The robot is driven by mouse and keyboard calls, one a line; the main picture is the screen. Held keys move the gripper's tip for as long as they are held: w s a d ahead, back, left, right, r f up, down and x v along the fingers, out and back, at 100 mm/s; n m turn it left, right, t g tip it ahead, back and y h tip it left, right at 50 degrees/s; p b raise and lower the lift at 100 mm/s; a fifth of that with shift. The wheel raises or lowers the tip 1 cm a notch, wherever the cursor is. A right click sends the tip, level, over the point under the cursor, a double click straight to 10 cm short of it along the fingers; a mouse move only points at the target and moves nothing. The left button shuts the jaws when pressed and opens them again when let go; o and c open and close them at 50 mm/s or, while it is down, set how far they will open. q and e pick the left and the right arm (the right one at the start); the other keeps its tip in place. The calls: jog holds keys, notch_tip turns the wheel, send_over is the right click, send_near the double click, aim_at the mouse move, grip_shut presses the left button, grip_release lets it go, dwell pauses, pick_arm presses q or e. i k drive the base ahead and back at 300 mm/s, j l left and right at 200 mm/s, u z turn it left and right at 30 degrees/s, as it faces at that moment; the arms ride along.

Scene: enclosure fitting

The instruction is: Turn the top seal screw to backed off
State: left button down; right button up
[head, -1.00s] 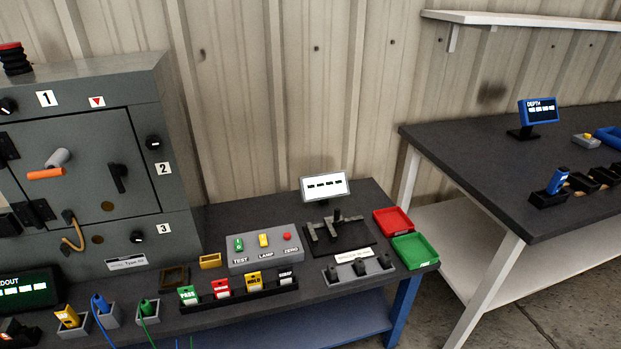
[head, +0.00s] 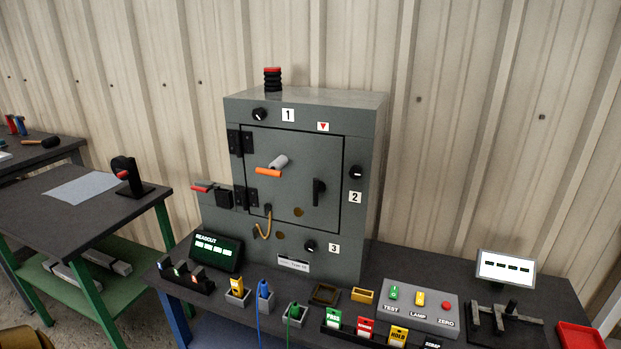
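A grey enclosure (head: 365,110) stands on the dark bench with its front door (head: 325,150) shut. A black screw knob (head: 259,114) with a pale mark sits at the top left of its front, beside the label 1 (head: 288,115); it looks like the top seal screw. A second knob (head: 356,172) is on the right by label 2, and a third (head: 310,246) is low by label 3. The top knob's exact setting is too small to read. Neither of my grippers is in view.
A grey handle with an orange grip (head: 270,171) and a black latch (head: 319,192) stick out from the door. A readout (head: 215,250), several tool holders and a button box (head: 420,308) line the bench front. A green-framed table (head: 90,205) stands to the left.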

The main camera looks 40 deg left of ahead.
aim_at(258, 114)
jog(key=u, duration=1.45)
